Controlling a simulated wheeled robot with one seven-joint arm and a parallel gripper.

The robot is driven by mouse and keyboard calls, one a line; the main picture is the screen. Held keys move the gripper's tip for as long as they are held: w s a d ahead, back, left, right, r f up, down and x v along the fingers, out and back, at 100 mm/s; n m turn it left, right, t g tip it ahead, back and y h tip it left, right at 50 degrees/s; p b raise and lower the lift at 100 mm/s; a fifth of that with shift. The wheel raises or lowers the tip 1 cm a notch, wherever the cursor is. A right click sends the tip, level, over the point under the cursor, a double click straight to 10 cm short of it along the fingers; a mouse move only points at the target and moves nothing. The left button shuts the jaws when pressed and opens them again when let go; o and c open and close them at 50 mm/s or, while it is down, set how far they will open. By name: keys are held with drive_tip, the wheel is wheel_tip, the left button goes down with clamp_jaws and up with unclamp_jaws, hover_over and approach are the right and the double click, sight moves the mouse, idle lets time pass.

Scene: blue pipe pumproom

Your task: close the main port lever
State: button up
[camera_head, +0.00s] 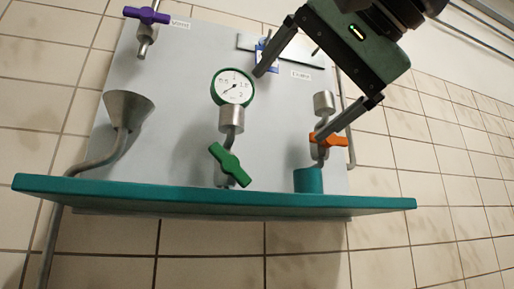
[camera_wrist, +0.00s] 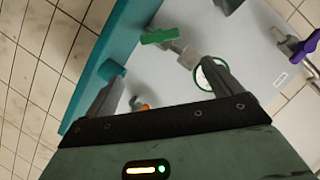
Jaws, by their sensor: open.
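Three levers show on a grey panel (camera_head: 180,100); the pictures do not clearly tell which is the main port lever. An orange lever (camera_head: 335,140) sits on a metal pipe at the right. A green lever (camera_head: 229,165) is tilted below the gauge, and a purple lever (camera_head: 146,15) is at the upper left. My gripper (camera_head: 289,105) is open and empty in front of the panel. One fingertip overlaps the orange lever in the head view; I cannot tell whether they touch. In the wrist view the orange lever (camera_wrist: 142,107) is mostly hidden between the fingers, and the green lever (camera_wrist: 160,36) lies beyond them.
A teal shelf (camera_head: 150,193) runs below the panel, with a teal cylinder (camera_head: 308,180) on it under the orange lever. A round gauge (camera_head: 233,87) is at the middle, a metal funnel (camera_head: 128,107) at the left. Tiled wall surrounds the panel.

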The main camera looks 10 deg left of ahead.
sight(234, 160)
drive_tip(key=p+x, duration=0.5)
drive_tip(key=x, duration=1.2)
drive_tip(key=shift+w+a, duration=0.15)
drive_tip(key=c, duration=0.7)
